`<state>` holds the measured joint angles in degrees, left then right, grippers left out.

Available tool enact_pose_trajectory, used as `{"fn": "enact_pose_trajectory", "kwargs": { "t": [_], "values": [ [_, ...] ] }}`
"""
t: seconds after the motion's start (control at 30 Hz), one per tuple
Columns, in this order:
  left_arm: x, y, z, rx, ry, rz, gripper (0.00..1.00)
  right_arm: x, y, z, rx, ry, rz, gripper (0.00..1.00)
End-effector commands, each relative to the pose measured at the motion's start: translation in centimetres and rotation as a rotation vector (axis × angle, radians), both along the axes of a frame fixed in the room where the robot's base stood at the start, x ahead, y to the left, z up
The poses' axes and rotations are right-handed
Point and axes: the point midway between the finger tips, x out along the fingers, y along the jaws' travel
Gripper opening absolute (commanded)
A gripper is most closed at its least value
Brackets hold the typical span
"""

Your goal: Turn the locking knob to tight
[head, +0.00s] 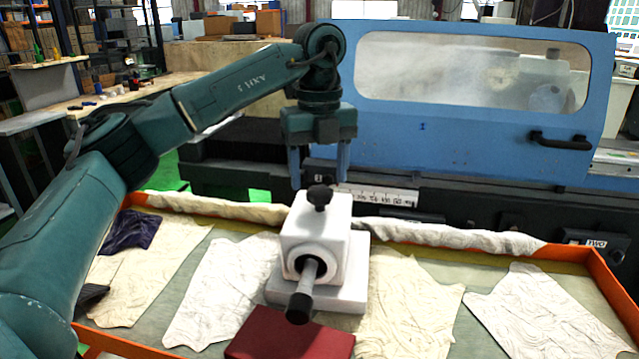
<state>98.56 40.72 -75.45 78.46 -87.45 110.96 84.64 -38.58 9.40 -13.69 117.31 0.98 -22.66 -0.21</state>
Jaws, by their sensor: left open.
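The locking knob (320,196) is a dark lobed knob on top of a white block-shaped fixture (325,232). The fixture stands on a white base plate, and a grey rod with a black end (302,298) comes out of its front. My left gripper (319,180) points down with its two bluish fingers apart. Its fingertips are just above or behind the knob, one on each side of it in the picture. I cannot tell whether they touch it. The gripper holds nothing that I can see. My right gripper is not in view.
The fixture stands in a tray with an orange rim (590,270), among pale crumpled cloths (530,305). A dark red block (290,335) lies in front of it. Behind is the blue grinder door (450,140) with a window and black handle (560,141). A purple cloth (130,230) lies at the left.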

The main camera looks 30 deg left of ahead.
Motion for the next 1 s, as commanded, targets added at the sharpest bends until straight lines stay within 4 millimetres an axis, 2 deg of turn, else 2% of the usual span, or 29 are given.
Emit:
{"fn": "enact_pose_trajectory", "kwargs": {
  "t": [0.2, 0.53, 1.0],
  "values": [
    [0.0, 0.0, -2.1, 0.001, 0.001, 0.0, 0.62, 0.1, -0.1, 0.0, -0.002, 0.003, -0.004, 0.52],
    [0.0, 0.0, -2.4, 0.0, 0.0, 0.0, 0.62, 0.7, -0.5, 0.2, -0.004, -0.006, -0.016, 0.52],
    [0.0, 0.0, -2.4, 0.0, 0.0, -0.001, 0.24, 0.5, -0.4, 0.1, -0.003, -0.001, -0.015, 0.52]
  ]
}}
